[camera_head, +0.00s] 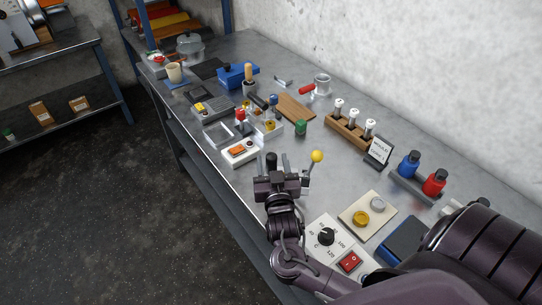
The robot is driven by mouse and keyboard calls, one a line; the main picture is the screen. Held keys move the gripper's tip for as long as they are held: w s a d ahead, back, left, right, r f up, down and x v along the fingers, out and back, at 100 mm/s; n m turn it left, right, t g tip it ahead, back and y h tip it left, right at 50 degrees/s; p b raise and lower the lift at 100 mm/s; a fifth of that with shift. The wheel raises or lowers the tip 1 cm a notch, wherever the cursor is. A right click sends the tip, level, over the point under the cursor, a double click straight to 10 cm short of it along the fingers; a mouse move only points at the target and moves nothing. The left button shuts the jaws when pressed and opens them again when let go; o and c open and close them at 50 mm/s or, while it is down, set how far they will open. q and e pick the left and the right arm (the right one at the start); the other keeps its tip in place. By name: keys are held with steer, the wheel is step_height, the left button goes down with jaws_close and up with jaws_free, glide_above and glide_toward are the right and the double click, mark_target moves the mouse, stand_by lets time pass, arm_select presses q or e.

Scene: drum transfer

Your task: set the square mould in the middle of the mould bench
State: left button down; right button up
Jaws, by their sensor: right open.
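The square mould appears to be the open, pale metal square frame (218,134), lying flat near the front edge of the long grey metal bench (205,172). It is beside the white box with the orange switch. My right gripper (282,178) is open over the bench, nearer to me than the frame and to its right, clear of it. My left gripper is not in view.
A lever with a yellow ball (317,157) stands just right of my right gripper. A white box with an orange switch (239,151) lies between gripper and frame. A dial panel (326,236) is near my arm.

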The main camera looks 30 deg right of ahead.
steer(key=b+v, duration=0.1)
steer(key=v, duration=0.7)
steer(key=shift+s, duration=0.25)
steer(key=shift+a, duration=0.1)
